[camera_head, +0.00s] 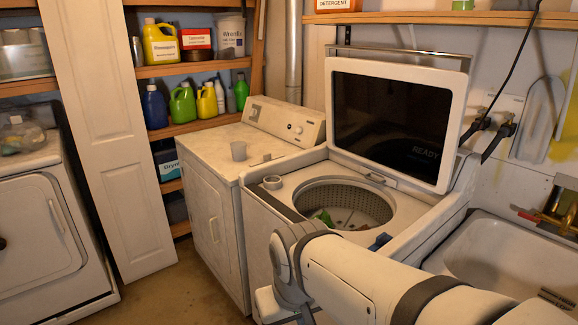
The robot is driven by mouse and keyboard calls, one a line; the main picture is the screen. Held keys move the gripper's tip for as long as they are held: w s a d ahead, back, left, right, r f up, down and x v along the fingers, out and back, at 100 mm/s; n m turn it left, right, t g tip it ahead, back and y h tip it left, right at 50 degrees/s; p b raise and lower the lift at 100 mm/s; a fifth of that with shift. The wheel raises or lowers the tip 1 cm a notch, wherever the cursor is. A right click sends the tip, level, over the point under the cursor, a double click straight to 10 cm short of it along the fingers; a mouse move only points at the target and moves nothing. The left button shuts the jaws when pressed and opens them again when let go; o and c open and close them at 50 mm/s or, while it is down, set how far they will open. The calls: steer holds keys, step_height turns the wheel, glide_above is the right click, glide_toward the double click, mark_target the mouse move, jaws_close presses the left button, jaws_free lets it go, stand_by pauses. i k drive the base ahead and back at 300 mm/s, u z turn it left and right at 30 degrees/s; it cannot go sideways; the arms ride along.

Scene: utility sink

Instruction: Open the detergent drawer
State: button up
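A white top-loading washer (262,224) stands in the middle with its glass lid (390,120) raised. Its round drum opening (345,203) shows a perforated metal tub with some cloth inside, including a green piece. A dark strip (283,206) runs along the left of its top, near a small round white-rimmed part (272,182). I cannot clearly make out a detergent drawer. My white arm reaches in from the lower right, in front of the washer, and hides much of its front. The fingers of my gripper do not show; only the wrist is seen, near the bottom edge.
A white sink (510,262) is at the right. Shelves with bottles (160,42) are behind a folding door (112,150). Another white appliance (40,230) is far left. Some floor between them is clear.

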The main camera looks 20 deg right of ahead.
mark_target(373, 176)
steer(key=z, duration=0.05)
steer(key=i, duration=0.5)
steer(key=z, duration=1.4)
steer(key=i, duration=0.3)
steer(key=z, duration=0.25)
